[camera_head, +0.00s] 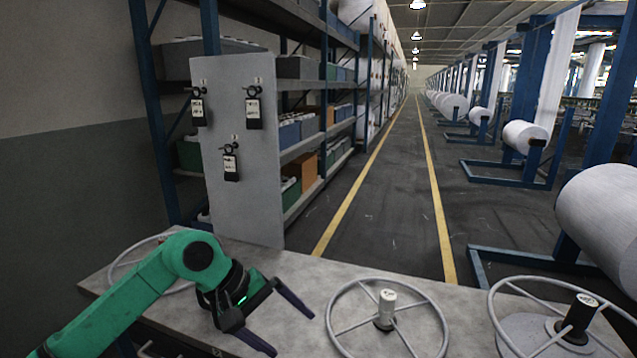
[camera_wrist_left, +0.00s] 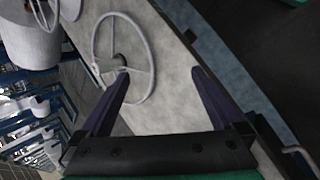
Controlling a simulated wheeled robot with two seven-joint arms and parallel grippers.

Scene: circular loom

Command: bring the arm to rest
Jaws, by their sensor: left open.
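My left arm is green and comes in from the lower left in the head view. Its gripper (camera_head: 291,323) is open and empty above the grey table (camera_head: 275,262), with its two dark fingers spread apart. In the left wrist view the gripper (camera_wrist_left: 160,82) also shows wide open, with bare table between its fingers. My right gripper is not in view.
A wheel with a white-topped hub (camera_head: 384,312) lies right of the gripper; another with a black hub (camera_head: 577,318) is at far right. Another wheel (camera_head: 128,262) is partly behind my arm. A grey panel (camera_head: 237,190) with hanging tags stands behind the table.

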